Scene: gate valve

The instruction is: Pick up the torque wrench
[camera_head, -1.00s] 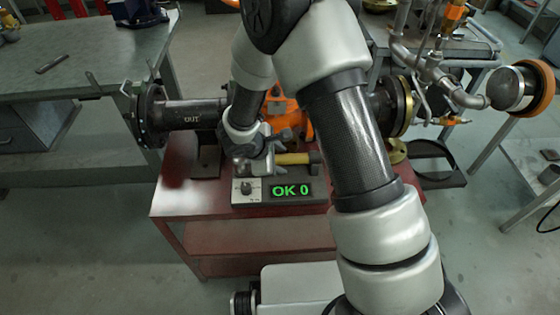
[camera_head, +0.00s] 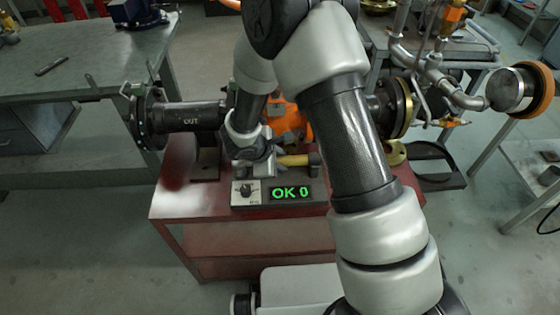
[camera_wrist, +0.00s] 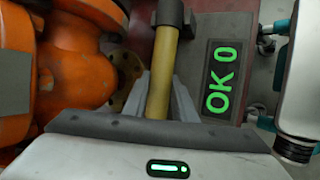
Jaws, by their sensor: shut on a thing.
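A tool with a yellow handle (camera_head: 296,160) and a dark end lies crosswise behind the display box on the red cart; I take it for the torque wrench. The wrist view also shows its yellow handle (camera_wrist: 160,75), running up from between my fingers to the dark end. My gripper (camera_wrist: 162,98) is shut on the handle, one grey finger on each side. In the head view my gripper (camera_head: 262,167) is at the left part of the handle and partly hides it. The handle's near end is hidden behind the gripper body.
The display box (camera_head: 244,203) with a knob and green "OK 0" is close in front. The orange valve body (camera_head: 288,124) and black flanged pipe (camera_head: 188,116) stand just behind, on the red cart (camera_head: 235,235). A grey bench (camera_head: 80,100) is at the left.

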